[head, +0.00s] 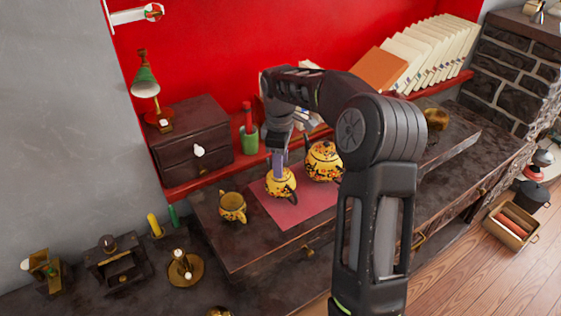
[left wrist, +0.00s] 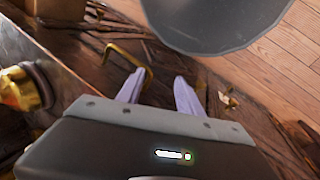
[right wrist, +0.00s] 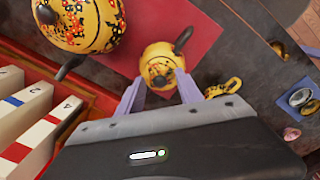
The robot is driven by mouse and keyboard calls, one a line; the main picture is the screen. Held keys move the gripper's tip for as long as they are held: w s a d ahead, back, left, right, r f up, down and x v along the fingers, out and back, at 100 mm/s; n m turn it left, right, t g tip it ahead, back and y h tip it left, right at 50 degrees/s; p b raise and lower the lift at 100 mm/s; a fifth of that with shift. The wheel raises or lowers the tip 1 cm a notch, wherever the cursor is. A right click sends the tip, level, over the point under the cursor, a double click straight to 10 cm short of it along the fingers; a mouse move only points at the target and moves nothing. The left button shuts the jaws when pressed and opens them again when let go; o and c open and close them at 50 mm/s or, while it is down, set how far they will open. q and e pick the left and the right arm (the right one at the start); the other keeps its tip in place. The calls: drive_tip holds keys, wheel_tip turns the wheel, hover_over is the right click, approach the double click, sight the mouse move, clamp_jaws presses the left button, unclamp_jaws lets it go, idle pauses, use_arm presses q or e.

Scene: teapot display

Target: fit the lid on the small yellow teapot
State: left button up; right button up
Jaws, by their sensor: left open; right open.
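The small yellow teapot (head: 281,184) with dark and red flowers stands on the red mat (head: 298,216). In the right wrist view the small teapot (right wrist: 160,60) shows a dark handle and a dark round knob on top. I cannot tell whether a separate lid sits flush there. My right gripper (head: 280,162) is above the small teapot, pointing down. In its wrist view the open fingers (right wrist: 159,93) are either side of the knob end, with no clear contact. My left gripper (left wrist: 157,92) is open and empty, seen only in its own wrist view near a brass drawer handle (left wrist: 130,64).
A larger patterned teapot (head: 322,163) stands close behind and right of the small one. A green pot (head: 248,139) and a dark drawer box (head: 194,141) are behind. The mat's front is clear.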

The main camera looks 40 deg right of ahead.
drive_tip(key=shift+r, duration=0.1)
wheel_tip(320, 180, up, 8)
drive_tip(key=shift+s+a+f+b, duration=0.1)
drive_tip(key=shift+a+f+b, duration=0.1)
drive_tip(key=shift+b, duration=0.2)
idle(1.0)
